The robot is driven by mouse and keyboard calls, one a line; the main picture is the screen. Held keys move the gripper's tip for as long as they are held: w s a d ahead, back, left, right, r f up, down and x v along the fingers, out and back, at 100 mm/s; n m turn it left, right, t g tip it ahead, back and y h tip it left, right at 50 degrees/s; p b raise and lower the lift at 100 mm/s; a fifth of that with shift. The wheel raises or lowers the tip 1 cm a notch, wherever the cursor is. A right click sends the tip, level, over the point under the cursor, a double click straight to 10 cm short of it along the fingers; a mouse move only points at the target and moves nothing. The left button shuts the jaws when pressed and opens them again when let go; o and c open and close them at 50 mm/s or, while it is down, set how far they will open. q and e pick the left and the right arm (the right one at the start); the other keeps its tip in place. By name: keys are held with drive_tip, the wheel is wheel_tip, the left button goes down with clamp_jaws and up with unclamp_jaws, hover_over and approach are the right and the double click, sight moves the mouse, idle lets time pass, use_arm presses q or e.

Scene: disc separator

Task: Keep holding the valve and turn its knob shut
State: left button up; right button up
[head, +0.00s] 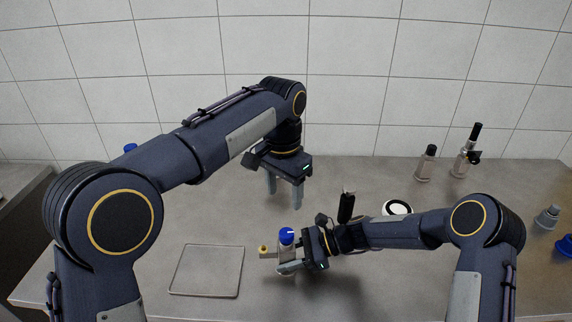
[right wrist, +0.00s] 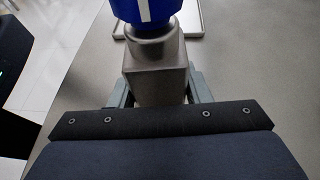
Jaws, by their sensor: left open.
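The valve has a grey metal body (right wrist: 156,72) and a blue knob (head: 287,236) with a white mark on top. The knob also shows at the top edge of the right wrist view (right wrist: 146,10). A brass-coloured end (head: 263,249) points left from the valve. My right gripper (head: 287,260) is shut on the valve body, with a finger on each side, and the knob is upright above it. My left gripper (head: 284,192) is open and empty, pointing down, above and behind the valve, apart from the knob.
A shallow grey tray (head: 207,294) lies on the grey table left of the valve. Bottles (head: 426,163) stand at the back right. A white round item (head: 397,208) lies behind my right arm. Grey and blue parts (head: 547,217) sit at the far right. The table's left-middle is clear.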

drive_tip(key=o, duration=0.4)
